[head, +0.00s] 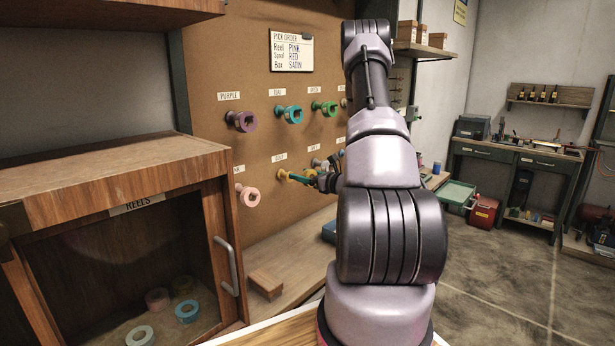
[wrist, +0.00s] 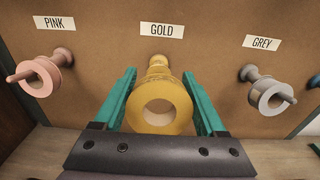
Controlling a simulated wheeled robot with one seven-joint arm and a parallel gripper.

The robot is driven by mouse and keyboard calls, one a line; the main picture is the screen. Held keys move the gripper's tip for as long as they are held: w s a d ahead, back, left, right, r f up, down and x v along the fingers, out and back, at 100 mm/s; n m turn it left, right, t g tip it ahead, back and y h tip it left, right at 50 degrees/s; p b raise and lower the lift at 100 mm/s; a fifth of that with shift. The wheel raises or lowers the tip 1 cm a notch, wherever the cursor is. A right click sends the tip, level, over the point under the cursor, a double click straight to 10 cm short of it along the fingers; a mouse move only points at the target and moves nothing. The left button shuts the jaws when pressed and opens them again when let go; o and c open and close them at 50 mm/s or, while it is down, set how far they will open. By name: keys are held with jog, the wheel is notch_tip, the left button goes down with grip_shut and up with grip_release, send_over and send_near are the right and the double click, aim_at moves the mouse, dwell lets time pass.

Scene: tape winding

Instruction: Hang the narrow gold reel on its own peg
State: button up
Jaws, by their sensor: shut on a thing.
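The gold reel (wrist: 178,121) is a yellow ring with a wide hole, in the middle of the wrist view. My gripper (wrist: 163,100) is shut on it, with one teal finger on each side. The gold peg (wrist: 157,62) shows just behind the reel, under the GOLD label (wrist: 161,30). The reel faces the board in line with the peg. No peg end shows in the hole, and I cannot tell whether the reel is around the peg. In the head view my gripper (head: 302,178) is at the board, partly hidden by my arm.
A pink reel (wrist: 43,77) hangs to the left and a grey reel (wrist: 268,94) to the right, each with its peg sticking out. Purple (head: 241,121) and teal (head: 290,114) reels hang above.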

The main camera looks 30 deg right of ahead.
jog(key=shift+f+x, duration=0.2)
jog(key=shift+x, duration=0.8)
jog(key=shift+f+x, duration=0.2)
jog(key=shift+x, duration=0.75)
jog(key=shift+f+x, duration=0.15)
jog(key=shift+x, duration=0.85)
jog(key=shift+w+a+f, duration=0.25)
jog(key=shift+w+f, duration=0.05)
jog(key=shift+w, duration=0.3)
jog(key=o, duration=1.3)
jog(key=shift+c, duration=0.2)
jog(key=v, duration=1.1)
